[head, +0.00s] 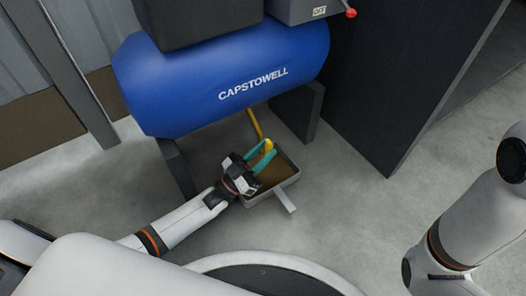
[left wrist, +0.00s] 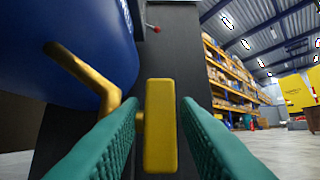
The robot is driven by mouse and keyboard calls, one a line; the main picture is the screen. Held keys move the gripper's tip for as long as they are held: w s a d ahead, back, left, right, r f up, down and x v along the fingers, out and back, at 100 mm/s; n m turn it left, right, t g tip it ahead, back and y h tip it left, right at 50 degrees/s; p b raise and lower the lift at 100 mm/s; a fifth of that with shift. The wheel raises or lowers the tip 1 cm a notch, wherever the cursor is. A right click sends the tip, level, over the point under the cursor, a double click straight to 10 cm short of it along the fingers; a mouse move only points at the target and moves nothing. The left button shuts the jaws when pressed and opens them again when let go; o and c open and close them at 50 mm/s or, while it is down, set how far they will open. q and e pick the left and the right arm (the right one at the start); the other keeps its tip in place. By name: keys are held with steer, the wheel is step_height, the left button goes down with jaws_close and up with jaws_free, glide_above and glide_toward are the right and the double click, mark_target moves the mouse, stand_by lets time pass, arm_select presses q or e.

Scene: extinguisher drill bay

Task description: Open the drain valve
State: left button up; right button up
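The drain valve hangs under the blue tank (head: 225,75). Its brass pipe (head: 254,122) slopes down from the tank to a yellow handle (head: 268,146). In the left wrist view the brass pipe (left wrist: 85,75) bends and meets the yellow handle (left wrist: 160,125), which stands upright as a flat bar. My left gripper (head: 260,153) has green fingers, one on each side of the handle. In the left wrist view the open left gripper (left wrist: 158,112) shows narrow gaps between its fingers and the handle. My right gripper is out of view; only part of the right arm shows.
A shallow tray (head: 285,200) sits on the floor under the valve, with brownish contents. Dark tank supports (head: 176,165) stand either side. A dark cabinet (head: 390,80) is to the right. A red knob (head: 351,13) shows on the grey box above. Floor at right is clear.

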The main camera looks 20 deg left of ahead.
arm_select(q)
steer(key=shift+s, duration=0.1)
steer(key=shift+s+a+f+p, duration=0.2)
steer(key=shift+s+a+p, duration=0.05)
steer(key=shift+a+p, duration=0.1)
steer(key=p+v, duration=0.2)
steer(key=v, duration=0.4)
steer(key=shift+s+f, duration=0.15)
steer(key=shift+f, duration=0.05)
